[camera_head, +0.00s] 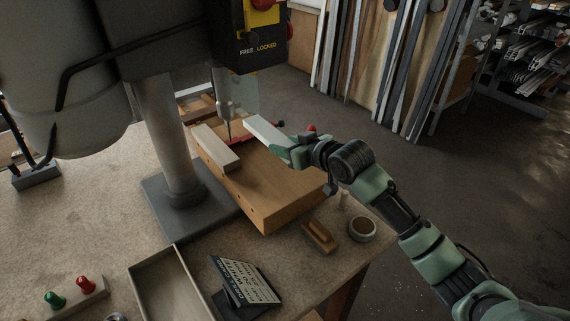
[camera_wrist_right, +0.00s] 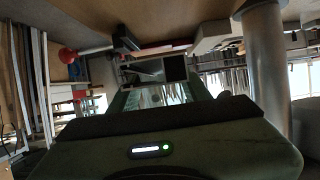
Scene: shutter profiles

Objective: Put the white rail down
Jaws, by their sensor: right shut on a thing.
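The white rail (camera_head: 264,131) is a pale, straight bar at the back right of the wooden block under the drill. My right gripper (camera_head: 287,147) is shut on its near end, coming in from the right. I cannot tell whether the rail touches the block or hangs just above it. A second pale bar (camera_head: 216,148) lies on the left side of the wooden block (camera_head: 270,185). The right wrist view is mostly filled by the dark green gripper body (camera_wrist_right: 165,145), and the rail is not clear there. My left gripper is not in view.
The drill's grey column (camera_head: 167,135) stands left of the block, with the drill bit (camera_head: 229,125) above it. A red bar lies behind.

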